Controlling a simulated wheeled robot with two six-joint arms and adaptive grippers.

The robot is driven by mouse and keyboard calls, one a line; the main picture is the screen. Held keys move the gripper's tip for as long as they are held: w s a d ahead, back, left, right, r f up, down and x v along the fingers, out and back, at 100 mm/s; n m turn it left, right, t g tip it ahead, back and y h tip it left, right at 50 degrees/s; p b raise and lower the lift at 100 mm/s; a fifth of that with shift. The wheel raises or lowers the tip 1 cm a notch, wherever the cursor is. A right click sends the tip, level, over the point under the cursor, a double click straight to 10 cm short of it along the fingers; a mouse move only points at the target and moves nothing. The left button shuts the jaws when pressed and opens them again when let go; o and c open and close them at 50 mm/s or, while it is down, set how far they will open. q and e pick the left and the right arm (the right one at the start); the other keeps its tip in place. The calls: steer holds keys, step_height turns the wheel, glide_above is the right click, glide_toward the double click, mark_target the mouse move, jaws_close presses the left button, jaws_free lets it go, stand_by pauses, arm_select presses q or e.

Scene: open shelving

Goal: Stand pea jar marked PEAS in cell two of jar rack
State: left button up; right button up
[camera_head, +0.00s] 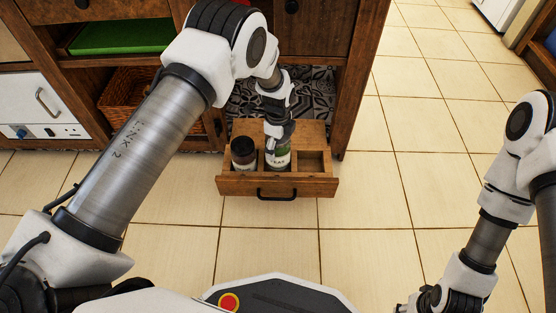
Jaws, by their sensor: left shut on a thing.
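The wooden jar rack (312,187) stands at the foot of the shelving, its front with a black handle facing me. The pea jar (279,164), with a green and white label partly reading "EAS", is upright in the middle cell. My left gripper (278,143) reaches down from above and is shut on the jar's top, which it hides. Whether the jar's base touches the cell floor is hidden by the rack's front. My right gripper (428,301) is low at the bottom right, away from the rack; its fingers are not clear.
A dark-lidded jar (244,152) stands in the rack's left cell. The right cell (311,161) is empty. Wooden shelving with a wicker basket (133,98) and a green item (120,37) is behind on the left. The tiled floor (390,190) is clear on the right.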

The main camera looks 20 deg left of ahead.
arm_select(q)
step_height(320, 180, down, 5)
steer(key=shift+r+b, duration=0.2)
steer(key=shift+b, duration=1)
steer(key=shift+r, duration=0.15)
steer(key=o, duration=1.5)
steer(key=shift+o, duration=0.2)
step_height(320, 180, up, 12)
steer(key=p, duration=0.7)
